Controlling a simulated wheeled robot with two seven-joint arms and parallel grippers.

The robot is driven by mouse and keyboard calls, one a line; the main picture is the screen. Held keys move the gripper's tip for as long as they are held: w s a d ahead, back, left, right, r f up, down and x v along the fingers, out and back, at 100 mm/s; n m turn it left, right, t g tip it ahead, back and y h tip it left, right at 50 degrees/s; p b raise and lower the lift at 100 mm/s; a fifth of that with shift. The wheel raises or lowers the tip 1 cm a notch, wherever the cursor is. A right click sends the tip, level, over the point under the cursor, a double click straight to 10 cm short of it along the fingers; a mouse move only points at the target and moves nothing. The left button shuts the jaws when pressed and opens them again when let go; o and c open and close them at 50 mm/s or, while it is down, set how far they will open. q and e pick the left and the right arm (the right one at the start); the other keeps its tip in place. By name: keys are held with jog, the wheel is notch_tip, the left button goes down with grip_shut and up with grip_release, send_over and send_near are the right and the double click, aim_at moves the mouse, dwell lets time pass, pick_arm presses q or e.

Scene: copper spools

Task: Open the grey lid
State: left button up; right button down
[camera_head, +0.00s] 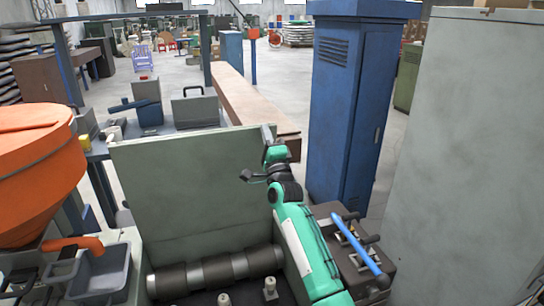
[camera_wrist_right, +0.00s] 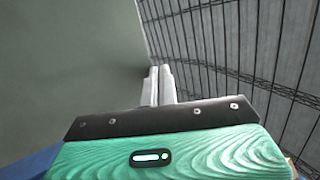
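The grey lid (camera_head: 185,200) stands raised, nearly upright, at the back of the machine in the head view. Its flat inner face looks toward me. In the right wrist view the lid (camera_wrist_right: 70,60) fills the left side. My right gripper (camera_head: 268,137) is at the lid's upper right edge. In the right wrist view the fingers of the right gripper (camera_wrist_right: 159,86) look close together beside the lid's edge, with nothing seen between them. Whether they touch the lid is unclear. My left gripper is not in view.
Dark spools on a roller (camera_head: 215,270) lie below the lid. An orange hopper (camera_head: 35,170) and a grey bin (camera_head: 100,275) are at the left. A blue cabinet (camera_head: 350,110) and a grey panel (camera_head: 470,150) stand at the right. A blue bar (camera_head: 355,243) lies beside my right arm.

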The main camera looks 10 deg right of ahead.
jog(key=shift+w+a+r+b, duration=0.15)
jog(key=shift+w+b, duration=0.4)
jog(key=shift+w, duration=0.35)
jog(key=shift+w+a+r+b, duration=0.1)
jog(key=shift+w+a+b, duration=0.1)
jog(key=shift+w+b, duration=0.55)
jog(key=shift+w+a+r+b, duration=0.15)
jog(key=shift+w+b, duration=0.25)
jog(key=shift+w, duration=0.65)
jog(key=shift+f, duration=0.1)
